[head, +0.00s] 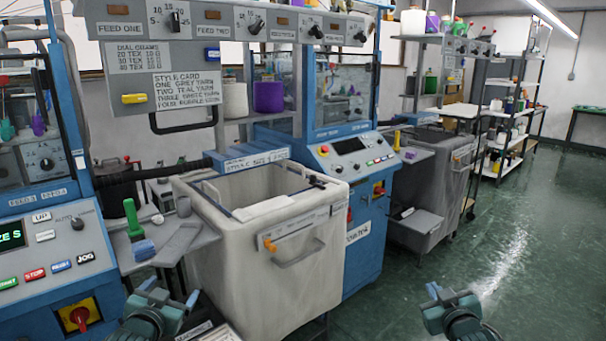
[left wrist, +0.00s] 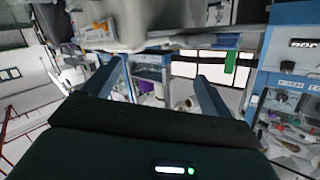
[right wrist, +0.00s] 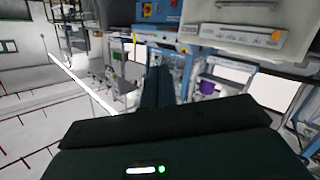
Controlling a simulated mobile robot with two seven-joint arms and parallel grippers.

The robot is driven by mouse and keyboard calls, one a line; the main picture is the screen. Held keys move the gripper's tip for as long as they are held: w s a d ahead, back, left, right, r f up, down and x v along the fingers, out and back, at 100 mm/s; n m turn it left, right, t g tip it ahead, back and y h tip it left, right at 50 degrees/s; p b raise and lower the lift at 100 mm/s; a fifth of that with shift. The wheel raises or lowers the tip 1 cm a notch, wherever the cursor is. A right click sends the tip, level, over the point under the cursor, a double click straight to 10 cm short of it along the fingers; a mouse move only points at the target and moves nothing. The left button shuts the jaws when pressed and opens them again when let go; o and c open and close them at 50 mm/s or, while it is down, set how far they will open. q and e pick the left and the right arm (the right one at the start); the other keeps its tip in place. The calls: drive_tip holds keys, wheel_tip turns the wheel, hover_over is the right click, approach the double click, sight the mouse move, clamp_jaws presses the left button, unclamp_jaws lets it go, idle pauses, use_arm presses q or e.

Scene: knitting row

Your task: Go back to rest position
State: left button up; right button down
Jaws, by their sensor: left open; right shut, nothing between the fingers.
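My left gripper (head: 168,302) is low in the head view, in front of the grey shelf and left of the white bin. Its two fingers stand apart in the left wrist view (left wrist: 163,85), with nothing between them. My right gripper (head: 446,297) is low and right of centre in the head view, over the open green floor. Its fingers are together in the right wrist view (right wrist: 157,88) and hold nothing. Neither gripper touches anything that I can see.
A white bin (head: 330,255) with a handle stands close in front, between the grippers. A blue machine (head: 366,232) is behind it. A small shelf (head: 196,238) at left carries a green-handled tool (head: 132,220). A grey bin (head: 425,188) stands further back. Green floor (head: 530,250) at right is clear.

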use_arm(q)
drive_tip(key=s+d+f+g+h, duration=0.1)
drive_tip(key=s+d+f, duration=0.4)
drive_tip(key=s, duration=0.6)
drive_tip(key=s+d+f+g+h, duration=0.1)
drive_tip(key=s+d+f, duration=0.4)
drive_tip(key=s, duration=0.6)
drive_tip(key=s+d+f+g+h, duration=0.1)
drive_tip(key=s+d+f+g, duration=0.2)
drive_tip(key=s, duration=0.8)
wheel_tip(320, 180, down, 3)
drive_tip(key=shift+d+r+n+h, duration=0.2)
drive_tip(key=shift+d+n+h, duration=0.1)
drive_tip(key=shift+d, duration=0.95)
use_arm(e)
drive_tip(key=s+a+f+g+y, duration=0.1)
drive_tip(key=s+a+f, duration=0.4)
drive_tip(key=s, duration=0.6)
drive_tip(key=s+a+f+g+y, duration=0.1)
drive_tip(key=s+a+f, duration=0.4)
drive_tip(key=s, duration=0.6)
drive_tip(key=s+a+f+g+y, duration=0.1)
drive_tip(key=s+a+f+g, duration=0.2)
drive_tip(key=s, duration=0.8)
wheel_tip(320, 180, down, 3)
drive_tip(key=shift+a+r+y, duration=0.2)
drive_tip(key=shift+a+y, duration=0.1)
drive_tip(key=shift+a, duration=0.95)
